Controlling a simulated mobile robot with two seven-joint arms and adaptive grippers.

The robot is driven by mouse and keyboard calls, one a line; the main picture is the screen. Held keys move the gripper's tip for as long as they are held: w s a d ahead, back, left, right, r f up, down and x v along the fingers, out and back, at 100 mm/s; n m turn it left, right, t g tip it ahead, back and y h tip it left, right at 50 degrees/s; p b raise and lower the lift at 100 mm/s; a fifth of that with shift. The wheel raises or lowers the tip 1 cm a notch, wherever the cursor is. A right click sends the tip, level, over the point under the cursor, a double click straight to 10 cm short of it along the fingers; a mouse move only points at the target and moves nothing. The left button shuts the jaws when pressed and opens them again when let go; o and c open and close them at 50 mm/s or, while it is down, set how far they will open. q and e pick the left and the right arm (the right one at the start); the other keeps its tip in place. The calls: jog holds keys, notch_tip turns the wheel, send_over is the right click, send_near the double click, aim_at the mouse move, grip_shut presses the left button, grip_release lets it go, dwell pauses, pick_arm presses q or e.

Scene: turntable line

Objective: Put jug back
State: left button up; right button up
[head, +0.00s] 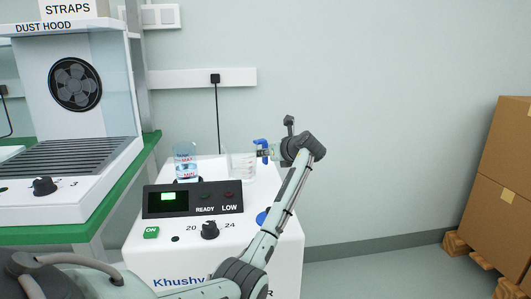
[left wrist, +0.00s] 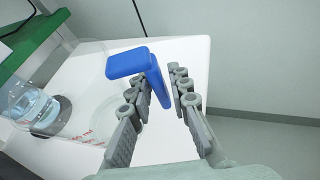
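The jug (head: 242,167) is clear with a blue handle (head: 262,147), at the back of the white machine's top (head: 215,170). In the left wrist view its blue handle (left wrist: 152,75) passes between my fingers, and red marks show on its clear wall (left wrist: 85,135). My left gripper (head: 267,153) comes to the handle from the right. Its fingers (left wrist: 160,80) stand close on both sides of the handle and look shut on it. The jug looks upright; I cannot tell whether its base touches the top. My right gripper is not in view.
A clear tank (head: 186,160) with MAX and MIN marks and bluish water stands left of the jug. The machine's front panel (head: 193,198) reads READY and LOW. A dust hood (head: 75,120) on a green-edged bench is at left. Cardboard boxes (head: 503,180) stand far right.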

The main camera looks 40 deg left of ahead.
pick_arm(q)
jog(key=shift+o, duration=0.4)
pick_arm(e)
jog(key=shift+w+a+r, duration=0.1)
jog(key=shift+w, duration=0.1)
